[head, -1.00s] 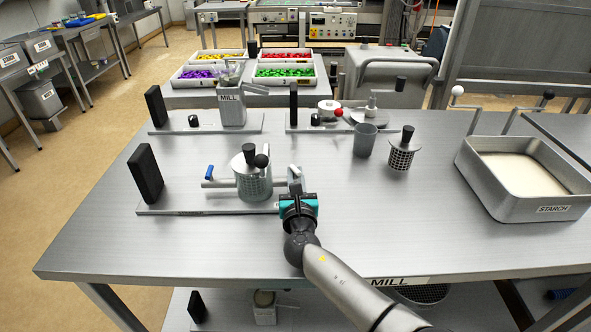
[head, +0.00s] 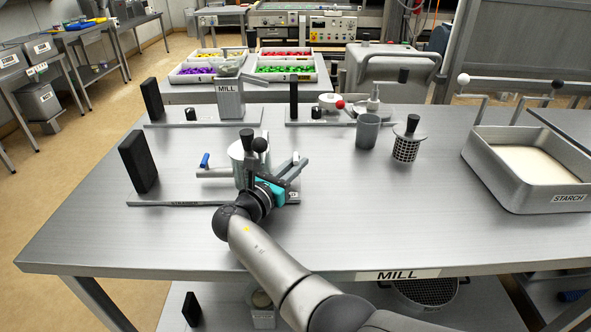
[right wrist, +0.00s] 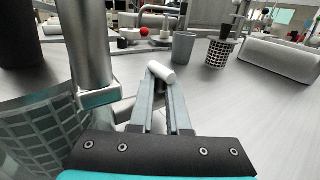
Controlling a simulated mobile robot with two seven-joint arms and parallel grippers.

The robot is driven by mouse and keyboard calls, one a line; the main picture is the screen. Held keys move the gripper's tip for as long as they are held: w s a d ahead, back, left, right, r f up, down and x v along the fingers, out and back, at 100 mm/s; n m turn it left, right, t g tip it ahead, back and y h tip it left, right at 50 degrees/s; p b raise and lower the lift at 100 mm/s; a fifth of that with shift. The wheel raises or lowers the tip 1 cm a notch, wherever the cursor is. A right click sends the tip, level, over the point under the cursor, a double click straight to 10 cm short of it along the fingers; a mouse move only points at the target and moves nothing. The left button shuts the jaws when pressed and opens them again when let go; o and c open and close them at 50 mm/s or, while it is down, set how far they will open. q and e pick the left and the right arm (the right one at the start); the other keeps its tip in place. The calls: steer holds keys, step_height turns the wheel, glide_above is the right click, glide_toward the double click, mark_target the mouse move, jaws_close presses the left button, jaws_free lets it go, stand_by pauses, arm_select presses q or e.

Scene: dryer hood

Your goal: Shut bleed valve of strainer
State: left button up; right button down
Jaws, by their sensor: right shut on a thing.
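The strainer (head: 237,168) is a grey metal cylinder on a long base plate on the table, with a black knob and a black ball on top. A pipe with a blue lever (head: 205,160) runs out from its left side. My right gripper (head: 298,164) is just right of the strainer, its fingers pointing right and away. In the right wrist view, the fingers are shut on a pale cylindrical handle (right wrist: 161,73), with the meshed strainer wall (right wrist: 40,128) close at left. The fingers hide where the handle attaches. My left gripper is not in view.
A black upright block (head: 138,162) stands at the plate's left end. Behind are a grey cup (head: 367,132), a perforated basket (head: 405,150) and the MILL unit (head: 230,100). A starch tray (head: 535,185) stands at right. The table's front right is clear.

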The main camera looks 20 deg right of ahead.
steer(key=shift+r, duration=0.15)
steer(key=c, duration=0.8)
jaws_free()
